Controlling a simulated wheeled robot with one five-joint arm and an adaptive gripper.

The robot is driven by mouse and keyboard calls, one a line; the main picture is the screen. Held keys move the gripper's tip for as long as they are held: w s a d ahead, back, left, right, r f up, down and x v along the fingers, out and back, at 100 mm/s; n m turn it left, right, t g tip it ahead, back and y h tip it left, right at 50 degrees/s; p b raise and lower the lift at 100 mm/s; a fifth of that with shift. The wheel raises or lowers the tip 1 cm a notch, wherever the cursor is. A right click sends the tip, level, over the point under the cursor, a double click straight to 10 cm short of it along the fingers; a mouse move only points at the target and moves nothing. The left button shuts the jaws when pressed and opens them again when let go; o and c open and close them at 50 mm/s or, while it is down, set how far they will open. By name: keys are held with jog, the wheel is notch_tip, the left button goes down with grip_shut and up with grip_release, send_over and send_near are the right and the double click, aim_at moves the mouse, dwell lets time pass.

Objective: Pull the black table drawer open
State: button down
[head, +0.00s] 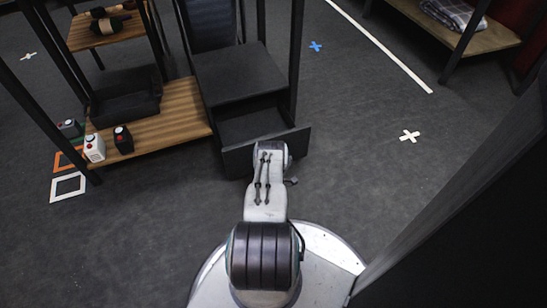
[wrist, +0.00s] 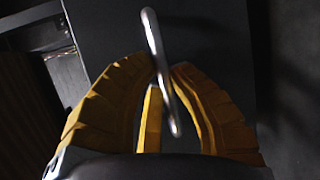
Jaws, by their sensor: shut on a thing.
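The black table drawer (head: 240,148) stands part of the way out from under the black table (head: 240,72) in the head view. Its dark interior shows between the table and the drawer front. The drawer front also fills the upper middle of the wrist view (wrist: 215,40). A silver bar handle (wrist: 152,38) crosses the wrist view's middle. My gripper (wrist: 165,82) has its yellow fingers closed around the handle. In the head view my arm hides the gripper and the handle.
A wooden shelf (head: 178,108) with a black tray (head: 125,100) stands left of the drawer. Small white (head: 95,148) and black (head: 123,140) button boxes sit at its front edge. A dark panel (head: 470,200) rises at the right. Floor right of the drawer is clear.

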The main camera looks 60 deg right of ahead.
jog(key=c, duration=1.1)
grip_release()
jog(key=shift+r, duration=5)
